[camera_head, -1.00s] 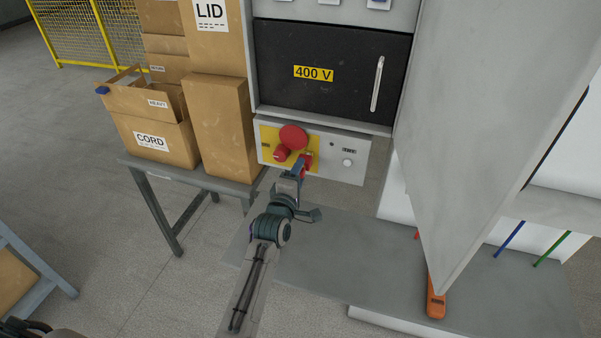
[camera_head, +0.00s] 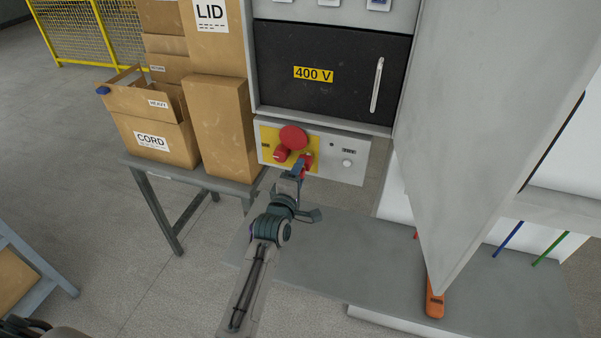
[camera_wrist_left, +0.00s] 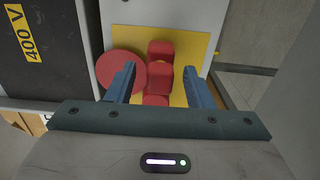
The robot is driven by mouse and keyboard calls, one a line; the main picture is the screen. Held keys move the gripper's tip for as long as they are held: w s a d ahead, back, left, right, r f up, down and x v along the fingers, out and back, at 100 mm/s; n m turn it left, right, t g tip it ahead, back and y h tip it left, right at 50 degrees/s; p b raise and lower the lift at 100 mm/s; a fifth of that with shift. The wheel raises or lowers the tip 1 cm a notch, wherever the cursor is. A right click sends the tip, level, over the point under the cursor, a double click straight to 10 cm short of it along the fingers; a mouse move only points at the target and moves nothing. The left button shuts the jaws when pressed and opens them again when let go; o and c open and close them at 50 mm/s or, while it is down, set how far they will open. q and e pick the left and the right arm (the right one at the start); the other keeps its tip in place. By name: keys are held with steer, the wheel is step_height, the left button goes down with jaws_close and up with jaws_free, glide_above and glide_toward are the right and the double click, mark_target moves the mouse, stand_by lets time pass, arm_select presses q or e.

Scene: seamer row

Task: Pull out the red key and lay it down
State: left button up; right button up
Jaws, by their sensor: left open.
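The red key (camera_head: 307,158) sits at the right part of a yellow plate (camera_head: 267,142) on the grey control panel. My left gripper (camera_head: 299,169) is right in front of it and partly covers it. In the left wrist view, the two blue fingers (camera_wrist_left: 160,72) stand apart, with red parts between them, apparently including the key (camera_wrist_left: 160,77). I see a gap on the right finger's side; contact on the left side I cannot tell. A large round red button (camera_head: 293,136) and another red knob (camera_head: 281,155) are close by.
A black 400 V door (camera_head: 335,85) with an upright handle is above the panel. Cardboard boxes (camera_head: 222,130) stand on a table at left. A large grey open door (camera_head: 470,120) blocks the right. An orange device (camera_head: 435,303) lies on the grey surface below.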

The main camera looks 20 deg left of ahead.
stand_by(0.4)
arm_select(q)
jaws_close()
steer(key=shift+s, duration=0.1)
steer(key=shift+s+a+p, duration=0.1)
steer(key=shift+s+p, duration=1)
steer(key=shift+s, duration=1.8)
